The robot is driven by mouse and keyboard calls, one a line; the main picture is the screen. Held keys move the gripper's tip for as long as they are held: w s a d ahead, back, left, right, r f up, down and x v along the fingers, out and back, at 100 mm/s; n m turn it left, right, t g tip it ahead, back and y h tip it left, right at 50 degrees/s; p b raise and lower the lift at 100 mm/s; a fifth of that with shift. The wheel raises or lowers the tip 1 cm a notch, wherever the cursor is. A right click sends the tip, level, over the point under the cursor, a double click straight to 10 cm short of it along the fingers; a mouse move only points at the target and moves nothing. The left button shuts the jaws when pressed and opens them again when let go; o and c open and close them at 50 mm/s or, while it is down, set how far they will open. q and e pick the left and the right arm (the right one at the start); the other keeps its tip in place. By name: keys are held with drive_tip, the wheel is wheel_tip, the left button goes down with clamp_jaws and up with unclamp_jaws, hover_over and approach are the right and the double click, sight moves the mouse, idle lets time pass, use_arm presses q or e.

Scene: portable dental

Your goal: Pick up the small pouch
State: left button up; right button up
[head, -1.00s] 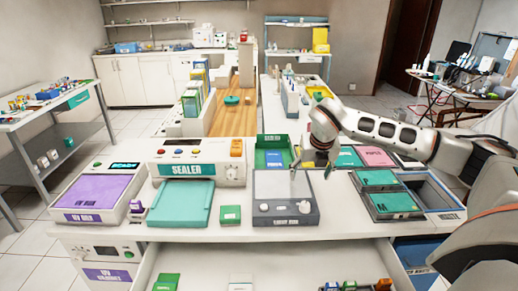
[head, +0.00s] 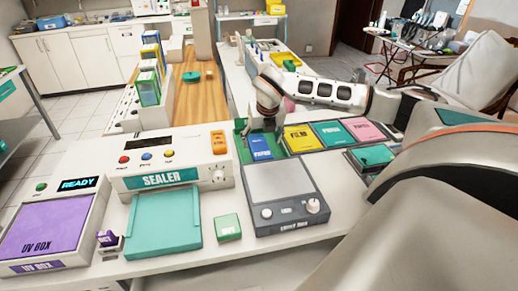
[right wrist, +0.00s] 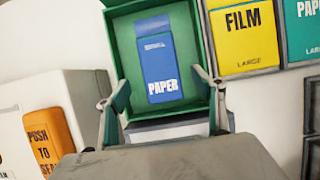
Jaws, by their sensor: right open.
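The small pouch is a blue packet (head: 261,149) marked PAPER, lying in a green tray (head: 240,126) behind the grey light box. In the right wrist view the blue pouch (right wrist: 162,68) lies flat inside the green tray (right wrist: 113,45), near its middle. My right gripper (head: 262,129) is over the back of the tray, its fingers pointing down. In the right wrist view my right gripper (right wrist: 162,84) is open, with one finger on each side of the pouch and nothing between them held. My left gripper is out of view.
Yellow FILM (head: 301,139), teal (head: 334,133) and pink PAPER (head: 366,129) packets lie right of the tray. The sealer (head: 170,160) stands left, the light box (head: 285,200) in front. A small green box (head: 227,227) stands beside the light box.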

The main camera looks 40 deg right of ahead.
sight(260, 148)
drive_tip(key=x, duration=0.4)
drive_tip(key=shift+w+d+f, duration=0.1)
drive_tip(key=shift+w+f, duration=0.05)
drive_tip(key=shift+f, duration=0.05)
drive_tip(key=c, duration=1.2)
drive_tip(key=shift+r, duration=0.1)
